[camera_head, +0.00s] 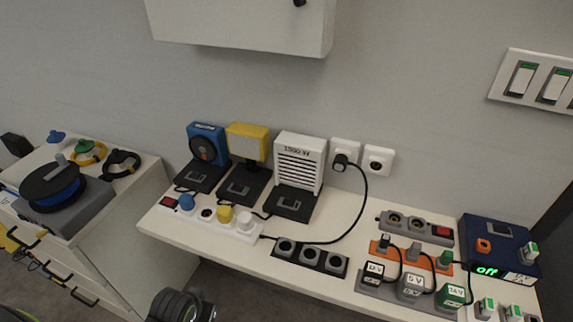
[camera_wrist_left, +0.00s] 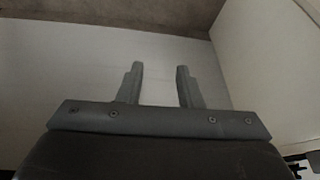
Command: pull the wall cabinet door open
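The white wall cabinet (camera_head: 235,28) hangs on the grey wall at the top of the head view, cut off by the frame edge. Its lower front and underside show. A small dark knob (camera_head: 299,3) sits near the right end of its front, at the top edge of the picture. The door looks closed, but most of it is out of view. My left gripper (camera_wrist_left: 160,78) shows in the left wrist view with its two fingers apart and nothing between them. Neither gripper can be made out in the head view.
Below the cabinet a white bench (camera_head: 335,215) carries a blue fan (camera_head: 207,145), a yellow lamp (camera_head: 248,142), a white heater (camera_head: 299,160) and power strips. A drawer unit (camera_head: 130,205) stands left. Wall switches (camera_head: 538,80) are at right. Wall under the cabinet is clear.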

